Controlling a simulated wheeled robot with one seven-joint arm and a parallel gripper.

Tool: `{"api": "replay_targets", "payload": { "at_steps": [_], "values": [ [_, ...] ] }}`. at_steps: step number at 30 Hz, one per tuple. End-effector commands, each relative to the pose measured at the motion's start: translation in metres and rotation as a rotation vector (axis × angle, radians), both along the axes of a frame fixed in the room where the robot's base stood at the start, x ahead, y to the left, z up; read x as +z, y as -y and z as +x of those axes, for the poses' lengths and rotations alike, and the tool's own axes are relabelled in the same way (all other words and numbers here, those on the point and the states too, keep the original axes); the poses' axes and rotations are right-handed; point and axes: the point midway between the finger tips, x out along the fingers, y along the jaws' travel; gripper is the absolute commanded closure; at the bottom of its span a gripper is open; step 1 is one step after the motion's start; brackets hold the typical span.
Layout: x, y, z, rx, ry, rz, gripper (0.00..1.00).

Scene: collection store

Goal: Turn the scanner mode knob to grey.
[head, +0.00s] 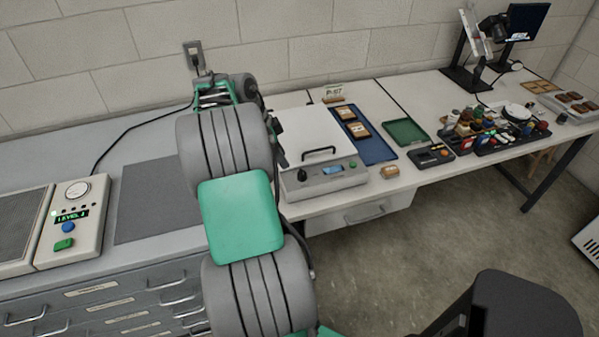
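The scanner (325,183) is a pale flatbed unit with a white lid (300,137), which is down and has a dark handle. Its front panel carries a dark knob (302,175) at the left, a small blue screen (332,170) and a green button (353,164). The knob is small here, and I cannot read its mode marks or pointer. My gripper (281,158) is a dark shape at the scanner's left edge, just above and left of the knob. My arm links hide much of it, so its fingers and any contact are unclear.
A device with a gauge, a "LEVEL 4" display and blue and green buttons (72,220) stands at left. Right of the scanner are a blue tray (378,150), a green tray (405,132), a small dark device (431,154) and a crowded rack (512,137). A wall stands behind.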

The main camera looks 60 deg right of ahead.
Motion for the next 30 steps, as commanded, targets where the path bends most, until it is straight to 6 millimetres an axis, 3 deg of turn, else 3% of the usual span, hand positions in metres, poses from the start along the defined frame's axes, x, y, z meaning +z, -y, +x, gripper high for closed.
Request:
{"api": "replay_targets", "payload": {
  "at_steps": [3,16,26,30],
  "values": [
    [-0.012,0.020,-0.022,-0.142,0.000,-0.022,0.64],
    [-0.075,0.038,-0.043,-0.148,0.002,-0.024,0.64],
    [-0.081,0.040,-0.044,-0.146,0.004,-0.027,0.64],
    [-0.080,0.039,-0.044,-0.146,0.004,-0.026,0.76]
  ]
}}
